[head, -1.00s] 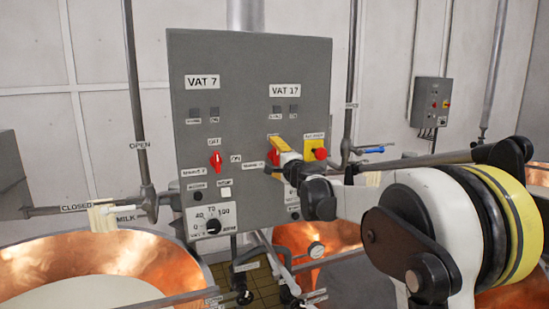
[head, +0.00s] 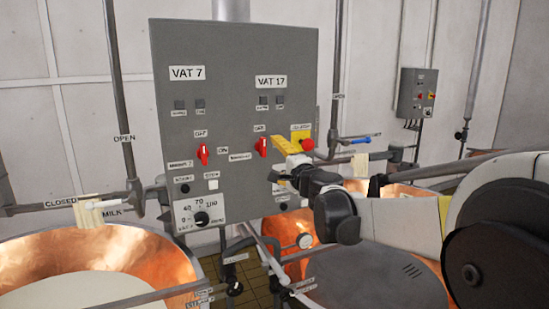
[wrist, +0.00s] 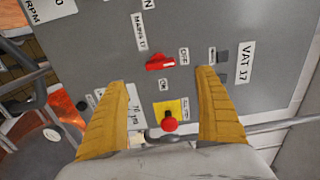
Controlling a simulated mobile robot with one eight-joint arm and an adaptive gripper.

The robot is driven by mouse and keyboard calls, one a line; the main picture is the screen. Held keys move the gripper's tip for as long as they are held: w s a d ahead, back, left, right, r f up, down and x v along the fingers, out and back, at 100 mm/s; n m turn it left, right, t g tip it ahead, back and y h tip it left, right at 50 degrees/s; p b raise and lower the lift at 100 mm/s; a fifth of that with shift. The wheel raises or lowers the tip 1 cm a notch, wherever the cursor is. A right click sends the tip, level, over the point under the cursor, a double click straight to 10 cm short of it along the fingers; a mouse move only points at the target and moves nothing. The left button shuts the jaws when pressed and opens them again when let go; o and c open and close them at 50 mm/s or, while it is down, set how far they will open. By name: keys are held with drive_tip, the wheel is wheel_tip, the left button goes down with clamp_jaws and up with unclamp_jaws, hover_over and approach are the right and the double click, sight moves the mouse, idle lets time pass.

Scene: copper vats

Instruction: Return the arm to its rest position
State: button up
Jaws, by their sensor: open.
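My gripper (head: 283,158) is in front of the lower right part of the grey control panel (head: 235,110). Its two yellow fingers are spread, with nothing between them. In the wrist view my gripper (wrist: 163,78) is open, with the panel face (wrist: 100,40) beyond it. The VAT 17 red switch (head: 262,147) is in plain view and looks upright in the head view; it also shows in the wrist view (wrist: 160,62). My arm reaches in from the right, its large joint filling the lower right of the head view.
A red button (head: 307,144) on a yellow plate is close to my fingers. Copper vats stand at the left (head: 150,255) and right (head: 280,270). Pipes flank the panel, including one with a blue handle (head: 361,141). A smaller grey box (head: 417,92) hangs at the right.

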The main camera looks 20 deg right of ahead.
drive_tip(key=s+a+f+n+g+y+b, duration=0.25)
drive_tip(key=s+a+f+n+b, duration=0.25)
drive_tip(key=s+a+f+b, duration=0.4)
drive_tip(key=s+a+f+n+g+y+b, duration=0.1)
drive_tip(key=s+a+f+n+g+b, duration=0.2)
drive_tip(key=s+a+f+n+b, duration=0.55)
drive_tip(key=s+d+f+n+g+h+b, duration=0.1)
drive_tip(key=s+d+f+b, duration=0.1)
drive_tip(key=s+f, duration=0.4)
drive_tip(key=s+d+f+n+g+h+b, duration=0.1)
drive_tip(key=s+f, duration=0.6)
drive_tip(key=f, duration=0.8)
drive_tip(key=s+d+f+n+g+h+b, duration=0.2)
drive_tip(key=s+f+b, duration=0.3)
drive_tip(key=f, duration=0.5)
drive_tip(key=shift+s+d+f+g+b, duration=0.2)
drive_tip(key=shift+s+d+g+b, duration=0.2)
drive_tip(key=shift+s+g, duration=0.45)
